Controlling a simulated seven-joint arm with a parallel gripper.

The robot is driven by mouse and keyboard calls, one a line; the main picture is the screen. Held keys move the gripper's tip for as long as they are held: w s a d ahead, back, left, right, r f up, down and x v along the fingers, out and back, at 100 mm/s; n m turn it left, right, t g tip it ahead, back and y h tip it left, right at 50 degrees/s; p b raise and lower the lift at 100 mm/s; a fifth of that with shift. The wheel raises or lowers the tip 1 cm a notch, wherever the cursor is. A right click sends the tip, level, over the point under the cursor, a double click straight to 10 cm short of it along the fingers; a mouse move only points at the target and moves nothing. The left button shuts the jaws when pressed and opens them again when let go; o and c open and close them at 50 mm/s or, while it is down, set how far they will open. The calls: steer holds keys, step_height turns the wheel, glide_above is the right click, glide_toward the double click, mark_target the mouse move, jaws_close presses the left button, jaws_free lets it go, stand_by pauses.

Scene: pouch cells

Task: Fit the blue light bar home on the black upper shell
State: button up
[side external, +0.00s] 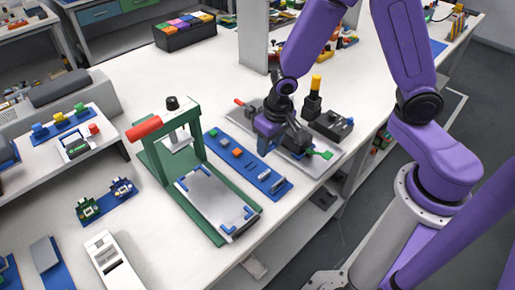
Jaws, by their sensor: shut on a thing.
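My gripper (266,143) is pointed down over the left part of a grey tray at the bench's right side. It is shut on a small blue piece (264,147) at its fingertips, which looks like the blue light bar; its outline is partly hidden by the fingers. A dark piece (298,139) on the tray, just right of the gripper, may be the black upper shell, but it is too small and covered to be sure. I cannot tell whether the blue piece touches it.
The grey tray (322,164) also bears a black block (331,125), a yellow-topped post (314,97) and a green piece (321,154). A blue strip (222,142) with small parts lies left of it. A green press (155,165) with a red handle stands further left.

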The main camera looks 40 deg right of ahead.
steer(key=s+d+r, duration=0.2)
steer(key=s+r, duration=0.1)
steer(key=s, duration=0.4)
steer(key=w+d, duration=1.2)
steer(key=w, duration=0.3)
steer(key=shift+s, duration=0.1)
steer(key=shift+f, duration=2.85)
steer(key=shift+f, duration=0.7)
steer(key=shift+r, duration=0.4)
stand_by(1.2)
steer(key=shift+f, duration=0.3)
